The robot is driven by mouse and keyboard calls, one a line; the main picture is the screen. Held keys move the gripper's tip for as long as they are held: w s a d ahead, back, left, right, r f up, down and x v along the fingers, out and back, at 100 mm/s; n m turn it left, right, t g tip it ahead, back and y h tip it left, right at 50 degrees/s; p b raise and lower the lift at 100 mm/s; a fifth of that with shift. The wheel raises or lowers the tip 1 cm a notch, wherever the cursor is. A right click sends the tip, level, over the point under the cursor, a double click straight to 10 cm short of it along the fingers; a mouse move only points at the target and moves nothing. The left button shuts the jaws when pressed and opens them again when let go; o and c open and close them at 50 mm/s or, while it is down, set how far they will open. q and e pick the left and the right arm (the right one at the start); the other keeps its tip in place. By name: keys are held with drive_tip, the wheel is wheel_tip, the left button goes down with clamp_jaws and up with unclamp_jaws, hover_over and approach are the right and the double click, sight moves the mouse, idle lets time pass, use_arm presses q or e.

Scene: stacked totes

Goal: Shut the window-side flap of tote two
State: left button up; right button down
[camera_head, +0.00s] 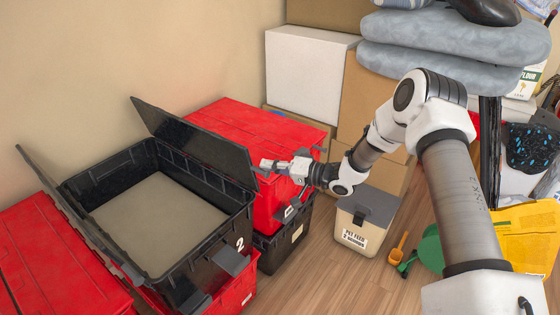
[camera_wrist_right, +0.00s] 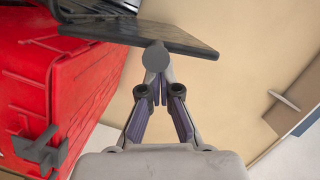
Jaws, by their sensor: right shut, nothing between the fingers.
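Tote two is an open black tote marked "2" (camera_head: 240,243), with a flat grey-brown surface inside. One flap (camera_head: 195,140) stands raised along its far right side, leaning outward. The other flap (camera_head: 75,215) hangs open along its left side. No window shows, so I cannot tell from the frames which flap is window-side. My right gripper (camera_head: 268,164) is shut and empty, just off the right end of the raised flap. In the wrist view the flap (camera_wrist_right: 140,35) lies just past my right fingertips (camera_wrist_right: 157,85); contact is unclear. My left gripper is out of view.
A red-lidded tote (camera_head: 225,120) stands behind tote two, close under my right gripper. Another red lid (camera_head: 55,260) lies at the left. A pet feed bin (camera_head: 362,217) stands on the floor to the right. Boxes line the back wall.

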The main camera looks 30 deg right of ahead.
drive_tip(key=s+a+f+n+h+b, duration=0.3)
drive_tip(key=s+a+f+n+h, duration=0.1)
drive_tip(key=a+f+n, duration=0.6)
drive_tip(key=shift+s+a+f+n, duration=0.15)
drive_tip(key=shift+s+a+n, duration=0.2)
drive_tip(key=shift+a+n, duration=0.45)
idle(0.4)
